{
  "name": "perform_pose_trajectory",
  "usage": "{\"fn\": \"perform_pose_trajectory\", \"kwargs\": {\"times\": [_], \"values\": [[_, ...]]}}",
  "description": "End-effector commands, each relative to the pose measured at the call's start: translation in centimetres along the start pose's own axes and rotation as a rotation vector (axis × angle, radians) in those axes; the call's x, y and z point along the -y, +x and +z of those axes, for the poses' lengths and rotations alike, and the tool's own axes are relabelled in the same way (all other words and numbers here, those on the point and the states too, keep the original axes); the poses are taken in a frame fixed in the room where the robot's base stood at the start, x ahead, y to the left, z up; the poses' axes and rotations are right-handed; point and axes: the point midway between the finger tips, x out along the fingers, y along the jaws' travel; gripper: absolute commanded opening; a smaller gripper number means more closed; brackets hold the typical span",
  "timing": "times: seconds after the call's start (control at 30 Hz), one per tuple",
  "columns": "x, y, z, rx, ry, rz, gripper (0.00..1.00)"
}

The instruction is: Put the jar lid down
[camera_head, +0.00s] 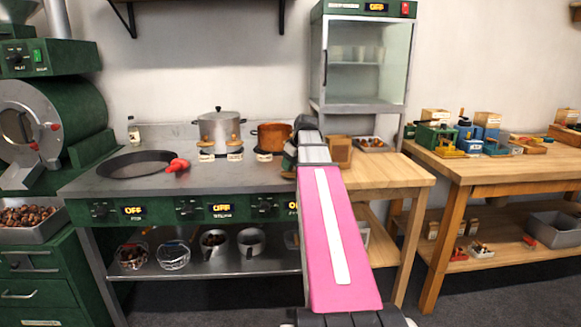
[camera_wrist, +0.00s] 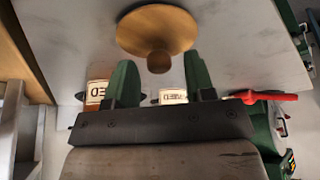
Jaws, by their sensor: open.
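The jar lid (camera_wrist: 180,24), a round wooden disc with a knob (camera_wrist: 158,60), shows in the wrist view over the grey worktop (camera_wrist: 75,40). My gripper (camera_wrist: 159,62) is open, its two green fingers on either side of the knob with gaps showing. Whether the lid fully rests on the worktop is hard to tell. Two labelled jars (camera_wrist: 97,92) (camera_wrist: 173,96) are partly hidden behind my gripper. In the head view, my arm hides the lid. Labelled jars (camera_head: 206,156) (camera_head: 235,156) with wooden tops and a third label (camera_head: 264,156) stand on the counter.
A dark pan (camera_head: 137,163) with a red handle (camera_head: 178,164) lies on the left of the counter. A steel pot (camera_head: 218,128) and a copper pot (camera_head: 272,137) stand behind the jars. A wooden table (camera_head: 395,178) and a glass-fronted cabinet (camera_head: 365,60) are at the right.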

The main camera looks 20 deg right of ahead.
Motion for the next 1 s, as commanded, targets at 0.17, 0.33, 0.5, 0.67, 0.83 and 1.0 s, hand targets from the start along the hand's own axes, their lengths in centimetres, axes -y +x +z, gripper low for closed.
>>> {"fn": "perform_pose_trajectory", "kwargs": {"times": [0.17,0.33,0.5,0.67,0.83,1.0], "values": [[0.0,-2.9,0.0,-0.002,0.0,0.002,0.49],[-0.1,-5.9,0.0,-0.003,0.0,0.003,0.49],[0.0,-8.5,0.0,-0.002,0.0,0.002,0.49],[0.0,-10.2,0.0,-0.002,0.0,0.001,0.49],[0.0,-11.0,0.0,0.0,0.0,0.0,0.49],[0.0,-11.1,0.0,0.0,0.0,0.0,0.49]]}}
